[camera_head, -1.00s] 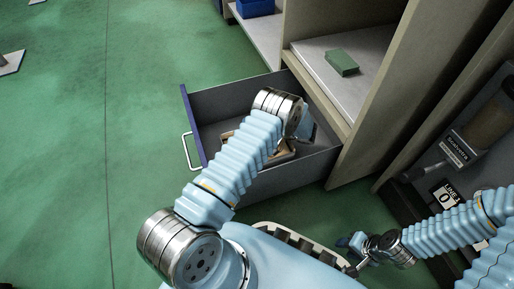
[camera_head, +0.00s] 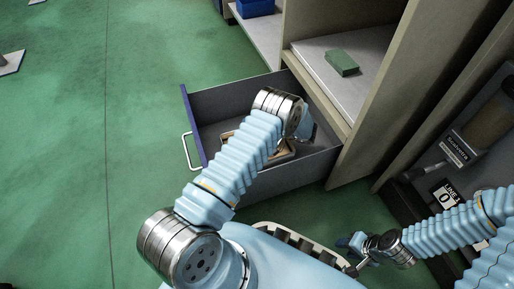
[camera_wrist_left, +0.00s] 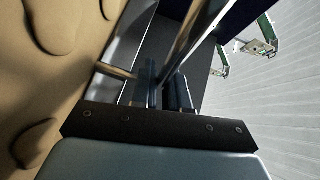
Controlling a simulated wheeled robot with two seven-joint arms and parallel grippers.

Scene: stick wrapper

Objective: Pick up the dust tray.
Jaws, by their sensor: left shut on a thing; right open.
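My left gripper is down inside the open drawer (camera_head: 210,102), and my wrist hides its fingers in the head view. The tan dust tray (camera_head: 284,158) lies in the drawer, partly covered by my left arm. In the left wrist view the left gripper (camera_wrist_left: 163,88) is shut on a thin edge, which I take as the dust tray's; the contact is dark and hard to see. A tan lumpy surface (camera_wrist_left: 45,85) fills the left of that view. My right gripper (camera_head: 352,256) is open and empty, low at the right, away from the drawer.
The drawer's blue front has a white handle (camera_head: 189,152). A green block (camera_head: 342,62) lies on the cabinet shelf (camera_head: 318,68) behind the drawer. A blue bin (camera_head: 254,8) stands at the top.

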